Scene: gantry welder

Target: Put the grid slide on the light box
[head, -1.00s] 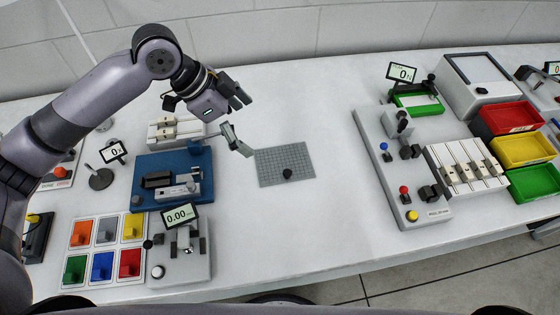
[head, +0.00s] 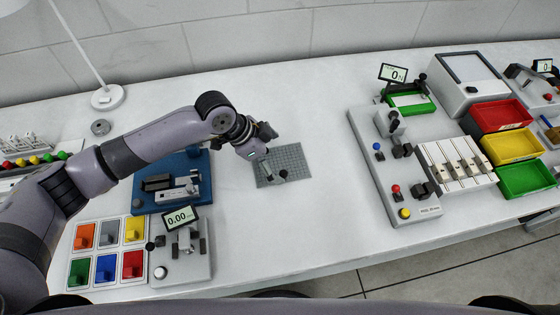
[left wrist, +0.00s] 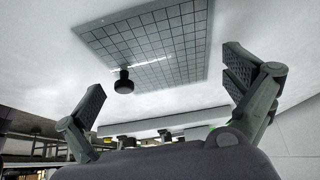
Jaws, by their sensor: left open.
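The grid slide (head: 291,160) is a thin grey plate with dark grid lines and a black knob. It lies flat on the white table, right of the blue fixture. My left gripper (head: 274,154) is open over its left part, and one finger overlaps the knob in the head view. In the left wrist view the slide (left wrist: 160,45) and its knob show beyond the spread, empty fingers (left wrist: 166,82). A white box with a dark-framed pale top (head: 470,68) at the back right looks like the light box. My right gripper is not in view.
A grey panel with knobs and levers (head: 380,185) stands right of the slide, with clear table between. Red, yellow and green bins (head: 512,148) sit in front of the white box. A blue fixture (head: 145,200) and a gauge stand (head: 180,255) are at the left.

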